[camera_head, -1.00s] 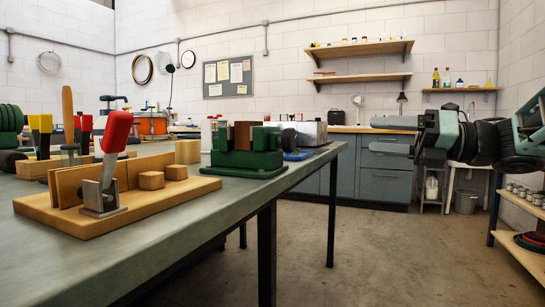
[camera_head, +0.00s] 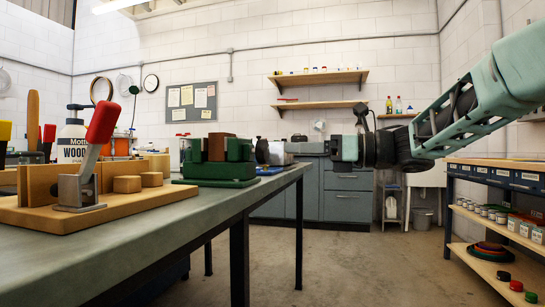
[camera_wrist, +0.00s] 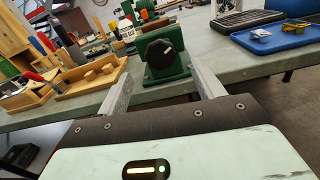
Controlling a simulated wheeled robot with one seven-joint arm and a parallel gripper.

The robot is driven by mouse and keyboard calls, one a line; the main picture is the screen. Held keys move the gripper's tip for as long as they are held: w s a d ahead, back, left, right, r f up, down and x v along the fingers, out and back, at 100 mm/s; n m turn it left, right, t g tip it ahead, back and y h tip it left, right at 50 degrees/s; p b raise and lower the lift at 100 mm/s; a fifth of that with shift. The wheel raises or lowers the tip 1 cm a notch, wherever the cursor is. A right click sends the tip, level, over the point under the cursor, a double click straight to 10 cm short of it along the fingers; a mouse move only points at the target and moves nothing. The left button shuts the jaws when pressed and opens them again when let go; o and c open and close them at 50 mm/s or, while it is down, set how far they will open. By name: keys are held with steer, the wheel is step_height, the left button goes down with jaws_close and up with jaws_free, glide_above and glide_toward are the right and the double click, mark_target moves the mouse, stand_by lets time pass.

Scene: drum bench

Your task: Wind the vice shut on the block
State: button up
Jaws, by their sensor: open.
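The green vice (camera_head: 214,172) stands on the bench top, with a brown block (camera_head: 216,146) between its jaws. I cannot tell whether both jaws touch the block. The vice's dark round knob (camera_head: 262,151) faces right, towards my gripper (camera_head: 292,148). In the wrist view the black knob (camera_wrist: 161,52) sits on the green vice end (camera_wrist: 168,70), its pale pointer mark slanting. My gripper (camera_wrist: 161,74) is open and empty, its fingers spread wide to either side of the knob in that view. The fingertips seem short of the knob; the block is not clear there.
A wooden fixture with a red-handled clamp (camera_head: 101,122) stands left of the vice on the bench (camera_head: 150,235). A blue tray (camera_wrist: 270,35) lies right of the vice in the wrist view. A shelf rack (camera_head: 500,205) stands at the right. The floor between is clear.

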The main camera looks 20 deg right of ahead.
mark_target(267, 150)
steer(key=b+x, duration=0.1)
steer(key=x, duration=0.5)
steer(key=shift+w+a, duration=0.15)
steer(key=shift+a, duration=0.05)
steer(key=c, duration=1)
